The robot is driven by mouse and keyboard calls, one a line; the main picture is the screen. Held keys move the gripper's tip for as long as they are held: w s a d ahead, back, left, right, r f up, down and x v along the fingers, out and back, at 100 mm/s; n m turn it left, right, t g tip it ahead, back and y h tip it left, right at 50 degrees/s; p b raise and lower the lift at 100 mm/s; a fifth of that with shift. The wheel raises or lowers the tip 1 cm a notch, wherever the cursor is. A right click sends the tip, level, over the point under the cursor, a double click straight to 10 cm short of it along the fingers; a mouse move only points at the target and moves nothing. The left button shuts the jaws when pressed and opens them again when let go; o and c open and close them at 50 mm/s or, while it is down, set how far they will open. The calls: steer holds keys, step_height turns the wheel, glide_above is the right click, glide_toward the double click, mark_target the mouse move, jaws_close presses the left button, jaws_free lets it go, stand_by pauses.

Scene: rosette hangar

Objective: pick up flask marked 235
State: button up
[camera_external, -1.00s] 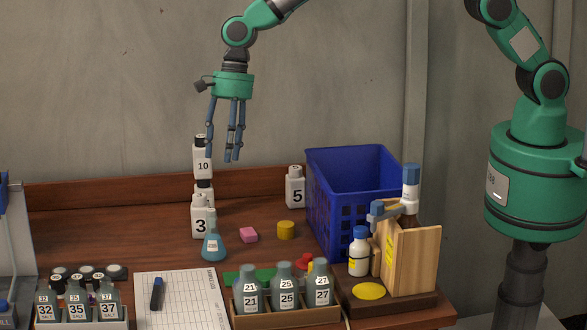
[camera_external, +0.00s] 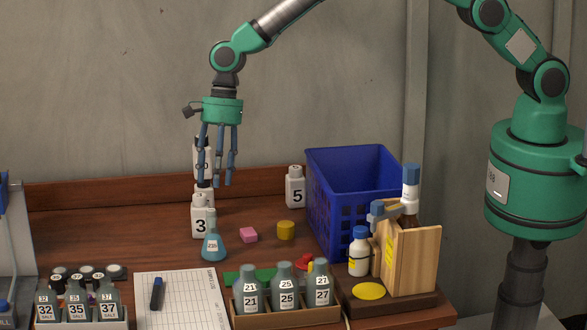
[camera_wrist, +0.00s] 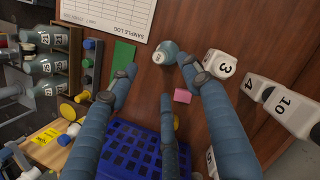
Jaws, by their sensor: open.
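The flask marked 235 (camera_external: 213,246) is a small blue-teal conical flask with a white label. It stands upright on the brown table, just in front of the white bottle marked 3 (camera_external: 199,222). In the wrist view the flask (camera_wrist: 166,53) appears upper middle, near the fingertips, its label too small to read. My gripper (camera_external: 217,182) is open and empty, fingers pointing down, above the flask and apart from it. In the wrist view its blue fingers (camera_wrist: 160,90) spread around empty space.
A white bottle marked 10 (camera_external: 203,165) stands behind the fingers. A pink block (camera_external: 249,235) and yellow cylinder (camera_external: 286,230) lie right of the flask. A blue crate (camera_external: 355,165), a rack of bottles (camera_external: 287,317) and a sample log sheet (camera_external: 203,300) surround the area.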

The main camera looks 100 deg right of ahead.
glide_above(210, 230)
steer(key=s+d, duration=0.1)
steer(key=d, duration=0.2)
steer(key=shift+s+d+f+x, duration=0.1)
steer(key=shift+s+d+x, duration=0.1)
steer(key=shift+x, duration=0.9)
steer(key=shift+s+d+f+x, duration=0.1)
steer(key=shift+s+d+x, duration=0.05)
steer(key=shift+x, duration=0.95)
steer(key=shift+s+d+x, duration=0.15)
steer(key=shift+d+x, duration=0.05)
steer(key=shift+x, duration=0.85)
steer(key=shift+f, duration=0.1)
steer(key=shift+x, duration=2.5)
steer(key=shift+s, duration=0.1)
steer(key=shift+d, duration=0.1)
jaws_close()
